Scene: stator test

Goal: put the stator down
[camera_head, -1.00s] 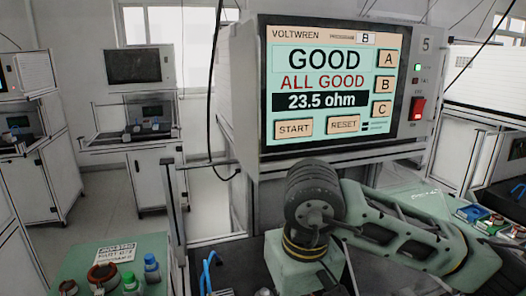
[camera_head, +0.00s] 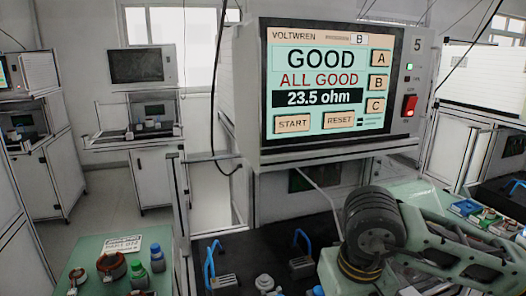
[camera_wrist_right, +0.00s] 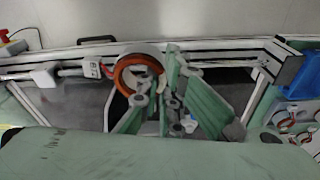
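The stator (camera_wrist_right: 137,75), a grey ring with an orange-copper winding, shows in the right wrist view at the tips of my right gripper (camera_wrist_right: 160,82). The green fingers close in on it from both sides and appear to hold it; the exact contact is partly hidden. In the head view my right arm is at lower right, and its gripper and the stator are out of sight there. My left gripper is in neither view.
The tester screen (camera_head: 333,80) reads GOOD, ALL GOOD, 23.5 ohm. Below it is a dark bench (camera_head: 262,245) with blue-handled clamps (camera_head: 301,247). A green table (camera_head: 88,255) at lower left carries copper-wound rings (camera_head: 112,267) and bottles (camera_head: 157,259).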

